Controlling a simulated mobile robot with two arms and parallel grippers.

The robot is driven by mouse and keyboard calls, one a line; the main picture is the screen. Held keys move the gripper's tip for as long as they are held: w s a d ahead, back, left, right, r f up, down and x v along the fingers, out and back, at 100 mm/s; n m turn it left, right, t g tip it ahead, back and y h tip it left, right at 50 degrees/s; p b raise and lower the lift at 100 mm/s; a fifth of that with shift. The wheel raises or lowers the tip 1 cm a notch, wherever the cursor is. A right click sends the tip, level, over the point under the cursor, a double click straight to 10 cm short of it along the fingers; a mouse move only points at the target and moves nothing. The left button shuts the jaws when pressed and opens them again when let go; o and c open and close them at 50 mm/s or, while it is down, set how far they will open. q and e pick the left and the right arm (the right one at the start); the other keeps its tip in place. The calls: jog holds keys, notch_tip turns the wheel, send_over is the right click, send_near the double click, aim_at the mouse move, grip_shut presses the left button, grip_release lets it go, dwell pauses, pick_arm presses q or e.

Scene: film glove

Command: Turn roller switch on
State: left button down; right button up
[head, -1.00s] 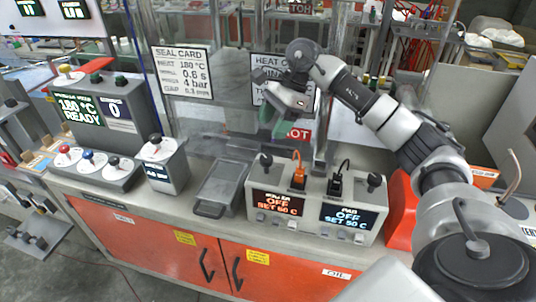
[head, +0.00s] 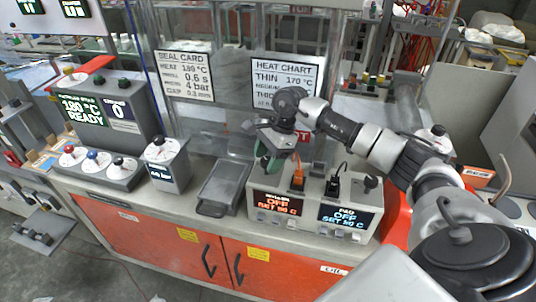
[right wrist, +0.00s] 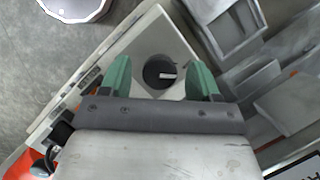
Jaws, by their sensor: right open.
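The control box (head: 310,232) stands on the bench with two displays. Its left display (head: 277,202) glows orange and reads OFF; its heading is too blurred to read surely. The right display (head: 347,216) is blue and also reads OFF. My right gripper (head: 268,156) is over the box's left end and hides the left knob in the head view. In the right wrist view, that black knob (right wrist: 160,72) has a white pointer line aimed right. The green fingers of my right gripper (right wrist: 160,78) are open on either side of it, with visible gaps. My left gripper is out of view.
An orange plug (head: 298,178) and a black plug (head: 334,184) with cables stand on the box, beside the right knob (head: 371,182). A grey tray (head: 224,186) and a dial unit (head: 165,165) are to the left. Clear panels stand behind.

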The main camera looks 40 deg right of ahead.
jog(key=c, duration=0.9)
